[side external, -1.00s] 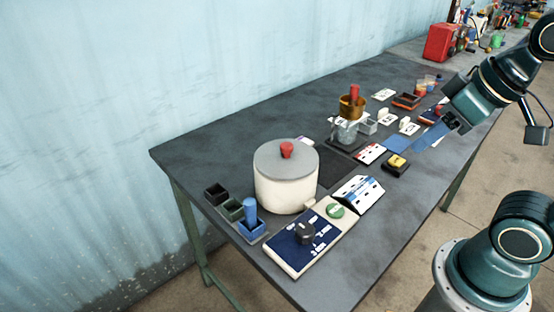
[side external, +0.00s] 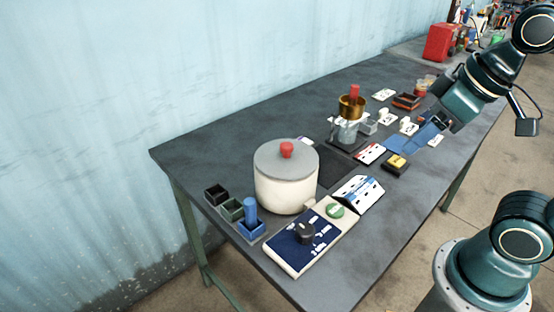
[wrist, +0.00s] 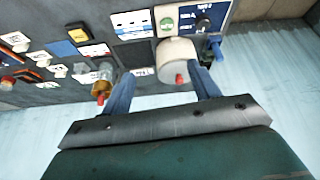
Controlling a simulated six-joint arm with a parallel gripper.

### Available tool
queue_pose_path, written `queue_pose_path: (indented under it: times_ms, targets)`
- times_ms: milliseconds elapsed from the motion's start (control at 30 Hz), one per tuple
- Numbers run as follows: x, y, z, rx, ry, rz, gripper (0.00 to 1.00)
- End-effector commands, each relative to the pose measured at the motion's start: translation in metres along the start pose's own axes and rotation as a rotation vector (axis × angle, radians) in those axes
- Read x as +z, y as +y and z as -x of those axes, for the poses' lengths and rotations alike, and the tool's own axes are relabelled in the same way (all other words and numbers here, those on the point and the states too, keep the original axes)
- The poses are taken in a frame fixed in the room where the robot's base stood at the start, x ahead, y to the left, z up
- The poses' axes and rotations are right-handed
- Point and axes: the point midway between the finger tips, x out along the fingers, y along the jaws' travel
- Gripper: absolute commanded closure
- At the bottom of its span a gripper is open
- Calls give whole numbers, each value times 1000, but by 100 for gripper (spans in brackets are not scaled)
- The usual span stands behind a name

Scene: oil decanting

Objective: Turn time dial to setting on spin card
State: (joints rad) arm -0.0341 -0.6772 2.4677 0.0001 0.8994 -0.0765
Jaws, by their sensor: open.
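The time dial is a dark knob (side external: 305,231) on a blue-faced control panel (side external: 277,253) at the near end of the table. In the wrist view the dial (wrist: 203,23) is at the top right. A green round button (side external: 335,210) sits on the same panel. A tented white-and-blue card (side external: 360,192) stands just behind the panel; its writing is too small to read, and I cannot tell whether it is the spin card. My gripper (wrist: 161,76) is open and empty, its blue fingers apart. In the side view it hangs over the table's far right part, well away from the dial.
A cream pot with a grey lid (side external: 286,180) stands beside the panel. Small bins (side external: 231,209), one holding a blue cylinder (side external: 250,209), are at the left. A brass cup (side external: 351,106), a yellow-topped block (side external: 397,162) and several cards lie toward the back.

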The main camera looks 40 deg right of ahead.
Motion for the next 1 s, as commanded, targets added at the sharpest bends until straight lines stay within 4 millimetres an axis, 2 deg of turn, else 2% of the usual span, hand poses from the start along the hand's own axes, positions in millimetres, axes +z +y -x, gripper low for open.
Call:
queue_pose_path:
  times_ms: [267, 600, 1000]
  targets:
    - [-31, -19, -23, -54, -100, 280, 39]
    - [-64, -55, -65, -144, -219, 669, 39]
    - [-81, -109, -126, -269, -335, 1103, 39]
